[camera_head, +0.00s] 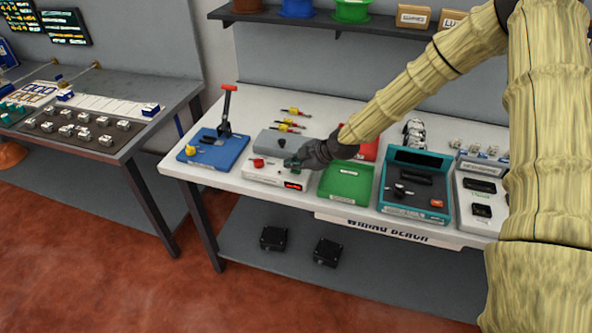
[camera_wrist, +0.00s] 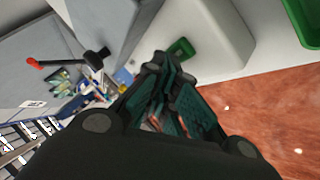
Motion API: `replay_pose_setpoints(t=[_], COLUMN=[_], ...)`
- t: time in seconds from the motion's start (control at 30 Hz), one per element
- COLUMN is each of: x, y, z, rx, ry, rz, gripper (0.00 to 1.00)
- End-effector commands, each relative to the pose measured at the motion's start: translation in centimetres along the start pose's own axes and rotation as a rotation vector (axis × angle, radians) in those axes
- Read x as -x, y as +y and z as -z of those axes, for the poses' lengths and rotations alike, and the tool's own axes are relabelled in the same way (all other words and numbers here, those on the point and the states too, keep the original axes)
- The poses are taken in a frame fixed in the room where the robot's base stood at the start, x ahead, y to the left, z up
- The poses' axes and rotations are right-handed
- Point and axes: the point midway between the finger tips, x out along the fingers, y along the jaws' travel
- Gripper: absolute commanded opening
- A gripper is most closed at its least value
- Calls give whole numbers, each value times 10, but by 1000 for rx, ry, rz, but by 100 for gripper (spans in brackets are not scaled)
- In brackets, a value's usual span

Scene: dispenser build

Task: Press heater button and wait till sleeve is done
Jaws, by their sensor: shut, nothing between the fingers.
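The heater is probably the white box (camera_head: 275,173) at the front of the bench, with a red knob (camera_head: 258,162) and a small lit red display (camera_head: 293,186). My gripper (camera_head: 291,163) is just above the right part of its top in the head view. Its fingers also show in the wrist view (camera_wrist: 165,88), closed together with nothing between them. I cannot tell whether the fingertips touch the box. No button is clearly visible, and the gripper covers part of the box top. No sleeve can be made out.
A green tray (camera_head: 345,185) stands right of the box. A blue base with a red-handled lever (camera_head: 226,105) is to the left. A grey block (camera_head: 275,140) and several yellow-handled tools (camera_head: 290,126) lie behind. A teal-framed station (camera_head: 415,195) is farther right.

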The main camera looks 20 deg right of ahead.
Motion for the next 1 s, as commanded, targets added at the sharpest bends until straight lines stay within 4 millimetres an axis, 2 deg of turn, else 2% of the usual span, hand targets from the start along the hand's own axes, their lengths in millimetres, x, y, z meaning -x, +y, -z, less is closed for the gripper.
replay_pose_setpoints(t=[0.63,1.0], x=[-2,8], y=[-2,5], z=[-2,5], rx=[0,0], ry=[-1,0], rz=[0,0], gripper=[0,0])
